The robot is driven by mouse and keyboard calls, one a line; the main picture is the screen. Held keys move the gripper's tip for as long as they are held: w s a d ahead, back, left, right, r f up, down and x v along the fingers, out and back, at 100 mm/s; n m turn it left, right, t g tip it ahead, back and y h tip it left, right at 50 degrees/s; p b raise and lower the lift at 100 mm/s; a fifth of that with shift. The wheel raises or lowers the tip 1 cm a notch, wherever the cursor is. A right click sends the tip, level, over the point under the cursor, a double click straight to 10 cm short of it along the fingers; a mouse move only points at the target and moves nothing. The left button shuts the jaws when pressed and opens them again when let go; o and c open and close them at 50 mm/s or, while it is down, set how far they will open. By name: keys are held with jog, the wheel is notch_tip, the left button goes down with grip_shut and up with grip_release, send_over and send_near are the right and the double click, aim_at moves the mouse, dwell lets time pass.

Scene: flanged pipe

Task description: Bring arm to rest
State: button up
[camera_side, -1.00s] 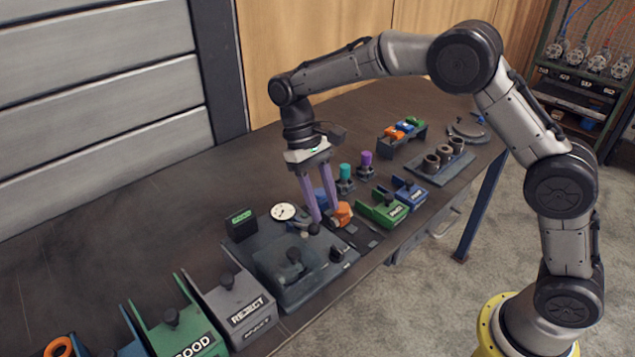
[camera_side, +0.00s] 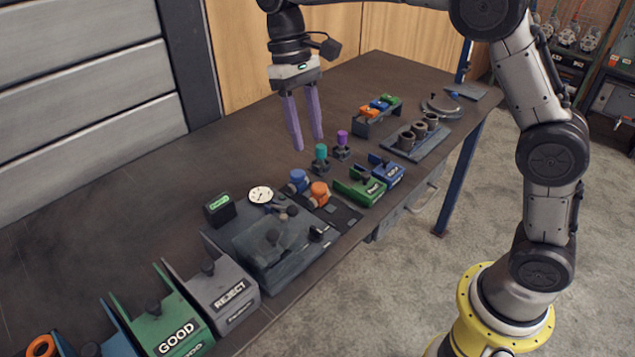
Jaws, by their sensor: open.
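My gripper (camera_side: 307,143) hangs above the dark workbench (camera_side: 110,195), with its two purple fingers pointing down. The fingers are apart and nothing is between them. It is clear of the objects on the bench. An orange piece (camera_side: 319,193) and a blue piece (camera_side: 298,180) stand below it, beside the grey fixture plate (camera_side: 245,240) with a white dial gauge (camera_side: 260,194).
A teal-topped (camera_side: 321,151) and a purple-topped (camera_side: 342,138) piece stand near the fingers. Green (camera_side: 360,187) and blue (camera_side: 387,170) holders sit to the right. The REJECT (camera_side: 222,283) and GOOD (camera_side: 165,322) bins are at the front. The bench behind the gauge is bare.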

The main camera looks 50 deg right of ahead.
jog(key=s+d+r+t, duration=0.3)
jog(key=s+r, duration=0.1)
jog(key=s, duration=0.4)
jog(key=s+d+r+t, duration=0.2)
jog(key=s+d+r, duration=0.15)
jog(key=s, duration=0.45)
jog(key=s+d+f+t, duration=0.2)
jog(key=s+f+t, duration=0.1)
jog(key=s+f, duration=0.5)
jog(key=shift+s+t, duration=0.2)
jog(key=shift+t, duration=0.1)
jog(key=shift+r, duration=0.1)
